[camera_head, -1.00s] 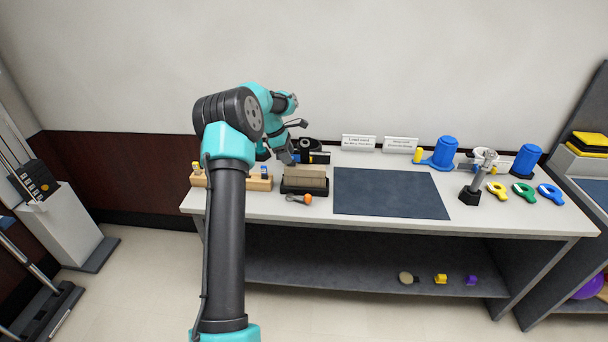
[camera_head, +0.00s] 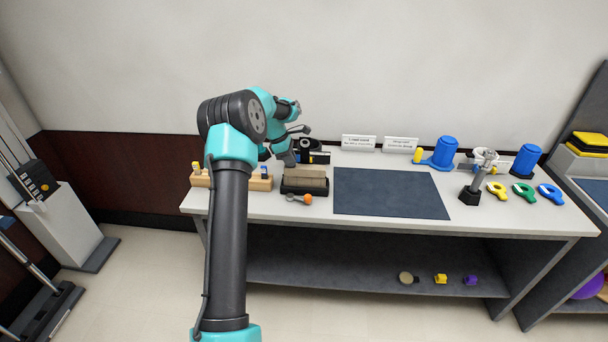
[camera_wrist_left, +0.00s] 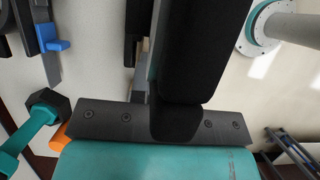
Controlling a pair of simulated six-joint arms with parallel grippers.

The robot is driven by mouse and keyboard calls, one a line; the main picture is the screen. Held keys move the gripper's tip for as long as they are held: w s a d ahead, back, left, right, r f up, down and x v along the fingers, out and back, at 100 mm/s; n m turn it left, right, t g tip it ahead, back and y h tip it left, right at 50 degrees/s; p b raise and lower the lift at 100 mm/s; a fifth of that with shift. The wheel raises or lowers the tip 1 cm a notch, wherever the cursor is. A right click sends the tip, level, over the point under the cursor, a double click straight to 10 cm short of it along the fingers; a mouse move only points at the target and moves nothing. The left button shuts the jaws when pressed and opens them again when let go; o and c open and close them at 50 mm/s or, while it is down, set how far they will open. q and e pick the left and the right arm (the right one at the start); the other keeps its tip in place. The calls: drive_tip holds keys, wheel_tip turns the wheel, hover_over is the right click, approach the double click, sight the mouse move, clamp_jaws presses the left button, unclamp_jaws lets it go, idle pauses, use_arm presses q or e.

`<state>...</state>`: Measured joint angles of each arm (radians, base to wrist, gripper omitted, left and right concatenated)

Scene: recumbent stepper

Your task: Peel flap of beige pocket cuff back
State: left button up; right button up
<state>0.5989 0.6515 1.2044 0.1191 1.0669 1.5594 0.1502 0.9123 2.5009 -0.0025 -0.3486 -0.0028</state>
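The beige pocket cuff (camera_head: 308,176) lies on its black base on the white table, left of the dark blue mat, in the head view. In the left wrist view, dark gripper parts (camera_wrist_left: 180,120) fill the middle, and the gap between the fingers is not clear. I cannot make out the cuff's flap in that view. My right gripper is out of view.
A wooden rack (camera_head: 232,180) stands left of the cuff. An orange-ended tool (camera_head: 300,198) lies in front. Black items (camera_head: 313,150) stand behind. The dark blue mat (camera_head: 390,193) is bare. Blue cylinders (camera_head: 444,152) and coloured rings (camera_head: 523,191) are farther right.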

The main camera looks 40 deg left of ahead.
use_arm(q)
clamp_jaws()
drive_tip(key=shift+s+d+t+y, duration=0.35)
drive_tip(key=shift+s+t+y, duration=0.15)
drive_tip(key=shift+t, duration=0.2)
drive_tip(key=shift+d+r, duration=0.1)
drive_tip(key=shift+s+d+m+t+y, duration=0.25)
drive_tip(key=shift+s+m+t+y, duration=0.15)
drive_tip(key=shift+t, duration=0.2)
